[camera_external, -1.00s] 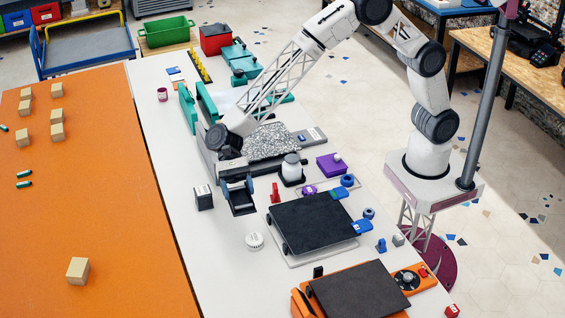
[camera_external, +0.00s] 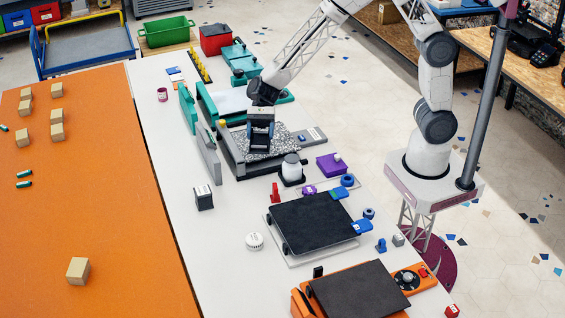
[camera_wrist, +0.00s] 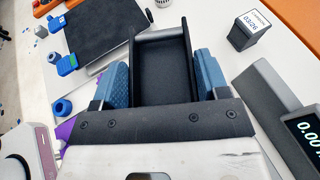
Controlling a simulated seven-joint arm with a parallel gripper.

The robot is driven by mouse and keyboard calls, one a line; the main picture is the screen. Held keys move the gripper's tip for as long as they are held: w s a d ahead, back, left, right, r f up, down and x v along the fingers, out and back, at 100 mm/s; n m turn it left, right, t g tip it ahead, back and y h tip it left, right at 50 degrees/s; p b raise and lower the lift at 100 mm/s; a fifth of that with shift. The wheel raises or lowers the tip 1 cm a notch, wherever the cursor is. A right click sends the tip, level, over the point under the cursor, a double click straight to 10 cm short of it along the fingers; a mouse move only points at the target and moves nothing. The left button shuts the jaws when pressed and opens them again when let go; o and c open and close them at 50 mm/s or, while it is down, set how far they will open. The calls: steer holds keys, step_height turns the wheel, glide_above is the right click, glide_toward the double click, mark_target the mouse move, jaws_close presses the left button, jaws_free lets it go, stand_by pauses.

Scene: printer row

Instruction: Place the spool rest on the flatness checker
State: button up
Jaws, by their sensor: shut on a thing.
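My gripper (camera_external: 261,135) is over the speckled plate of what appears to be the flatness checker (camera_external: 284,142), a dark grey device with a grey display panel on its left side. In the wrist view, the blue finger pads of my gripper (camera_wrist: 160,80) are shut on a black, open, tray-like piece with raised side walls, apparently the spool rest (camera_wrist: 163,62). The checker's panel (camera_wrist: 270,98) with a lit readout shows at the right there. The speckled plate is hidden in the wrist view. I cannot tell whether the held piece touches it.
A white jar on a black stand (camera_external: 291,168) and a purple box (camera_external: 331,164) stand close to the checker's near right side. A small black box (camera_external: 203,197) is at the left. Black print beds (camera_external: 310,222) lie nearer. Teal machines (camera_external: 188,105) stand behind.

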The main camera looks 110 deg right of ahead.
steer(key=s+d+f+m+t+h, duration=0.15)
steer(key=s+d, duration=0.45)
steer(key=s, duration=0.6)
steer(key=s+d+m+t+h, duration=0.1)
steer(key=s+d+m+t, duration=0.2)
steer(key=s+d, duration=0.55)
step_height(320, 180, down, 5)
steer(key=s+a, duration=0.2)
steer(key=shift+s+a+f, duration=0.15)
steer(key=shift+s+a, duration=0.05)
steer(key=shift+a, duration=0.2)
steer(key=shift+w+g, duration=0.1)
steer(key=shift+g, duration=0.15)
steer(key=w+d, duration=0.1)
steer(key=w, duration=0.4)
steer(key=w+d+f, duration=0.1)
steer(key=w+d, duration=0.1)
steer(key=w, duration=0.3)
steer(key=w+d, duration=0.2)
steer(key=w, duration=0.3)
steer(key=shift+f, duration=0.25)
steer(key=shift+f, duration=1.75)
steer(key=shift+f, duration=0.1)
steer(key=o, duration=1.2)
